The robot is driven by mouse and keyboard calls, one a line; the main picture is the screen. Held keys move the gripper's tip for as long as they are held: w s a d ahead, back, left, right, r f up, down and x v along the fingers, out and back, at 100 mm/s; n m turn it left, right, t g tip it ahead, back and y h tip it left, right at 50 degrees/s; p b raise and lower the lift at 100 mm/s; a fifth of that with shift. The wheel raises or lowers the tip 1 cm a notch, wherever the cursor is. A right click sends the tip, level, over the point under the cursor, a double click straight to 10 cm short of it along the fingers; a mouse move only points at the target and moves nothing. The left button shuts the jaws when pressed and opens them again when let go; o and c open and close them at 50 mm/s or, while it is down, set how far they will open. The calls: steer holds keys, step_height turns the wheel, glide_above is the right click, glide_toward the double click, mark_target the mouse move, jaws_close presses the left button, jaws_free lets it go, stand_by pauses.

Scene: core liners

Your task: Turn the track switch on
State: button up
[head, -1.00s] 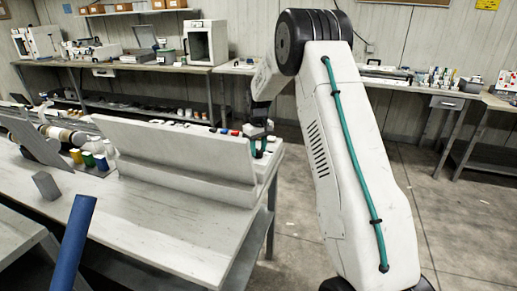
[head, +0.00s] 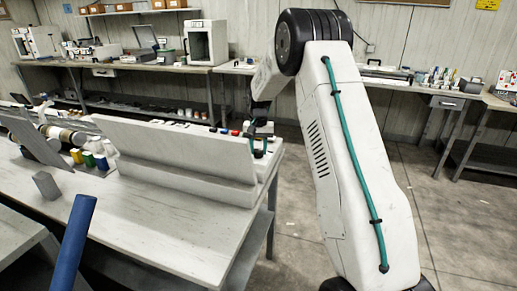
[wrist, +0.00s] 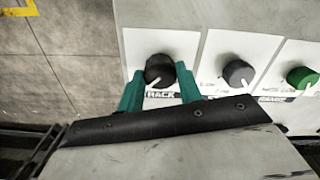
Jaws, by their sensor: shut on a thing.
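The track switch is a black round knob (wrist: 159,68) on a white plate in the wrist view, above a label whose visible part reads "RACK". In the head view my gripper (head: 262,146) is at the right end of the panel, beyond the white board, and the knob cannot be made out there.
A grey knob (wrist: 238,74) and a green knob (wrist: 302,78) sit on their own plates to the right of the black one. A white upright board (head: 165,150) stands on the table (head: 150,235). Open floor lies to the right.

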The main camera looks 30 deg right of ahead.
mark_target(259, 150)
steer(key=shift+r, duration=0.1)
stand_by(0.4)
steer(key=o, duration=1)
steer(key=shift+r, duration=3.85)
